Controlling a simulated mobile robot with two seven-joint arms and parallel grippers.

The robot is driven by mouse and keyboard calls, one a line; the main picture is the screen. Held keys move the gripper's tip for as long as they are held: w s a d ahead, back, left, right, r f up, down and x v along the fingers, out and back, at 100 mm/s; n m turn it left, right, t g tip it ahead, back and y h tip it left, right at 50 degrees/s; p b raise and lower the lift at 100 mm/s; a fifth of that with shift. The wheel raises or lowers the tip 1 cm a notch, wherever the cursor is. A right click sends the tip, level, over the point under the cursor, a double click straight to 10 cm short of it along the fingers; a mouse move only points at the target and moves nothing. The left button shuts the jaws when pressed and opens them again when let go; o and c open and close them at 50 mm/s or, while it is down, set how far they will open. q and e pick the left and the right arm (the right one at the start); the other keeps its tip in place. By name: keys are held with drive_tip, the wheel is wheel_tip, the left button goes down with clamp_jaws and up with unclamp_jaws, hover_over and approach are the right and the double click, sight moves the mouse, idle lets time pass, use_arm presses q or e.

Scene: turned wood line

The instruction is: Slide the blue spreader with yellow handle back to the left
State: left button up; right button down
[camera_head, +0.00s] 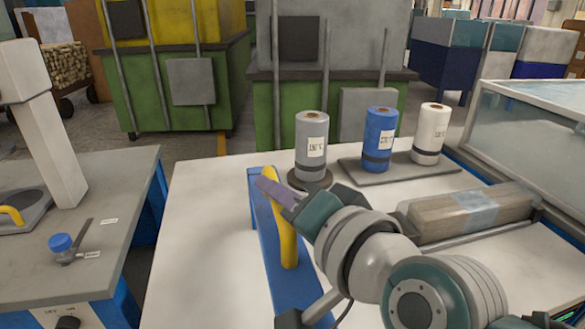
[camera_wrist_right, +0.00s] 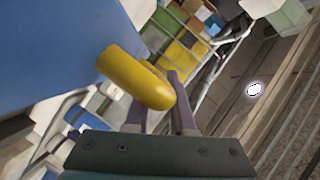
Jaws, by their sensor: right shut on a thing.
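The blue spreader (camera_head: 290,285) is a long blue bar lying lengthwise on the white table, left of my right arm. Its yellow handle (camera_head: 288,245) runs along its top. My right gripper (camera_head: 270,188) comes from the right and is shut on the handle near its far end. The gripper and wrist hide part of the handle and bar. In the right wrist view, the rounded yellow handle (camera_wrist_right: 135,76) sits at the fingers (camera_wrist_right: 162,105), beside the blue face of the spreader (camera_wrist_right: 50,45). My left gripper is not in view.
Grey (camera_head: 310,135), blue (camera_head: 379,140) and white (camera_head: 429,135) rolls stand behind. A wrapped wood bundle (camera_head: 470,212) lies right of my arm. A glass-sided case (camera_head: 530,130) is at the far right. The white table (camera_head: 200,240) is clear left of the spreader; a gap separates it from a grey bench (camera_head: 100,250).

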drive_tip(key=shift+a, duration=0.2)
drive_tip(key=c, duration=1.2)
unclamp_jaws()
drive_tip(key=shift+s, duration=0.1)
drive_tip(key=o, duration=0.3)
drive_tip(key=shift+a, duration=0.1)
drive_tip(key=shift+o, duration=0.7)
drive_tip(key=shift+s+d+r, duration=0.1)
drive_tip(key=shift+s+d, duration=0.1)
drive_tip(key=shift+d, duration=0.1)
drive_tip(key=p+v, duration=0.2)
drive_tip(key=v, duration=0.7)
drive_tip(key=shift+s, duration=0.25)
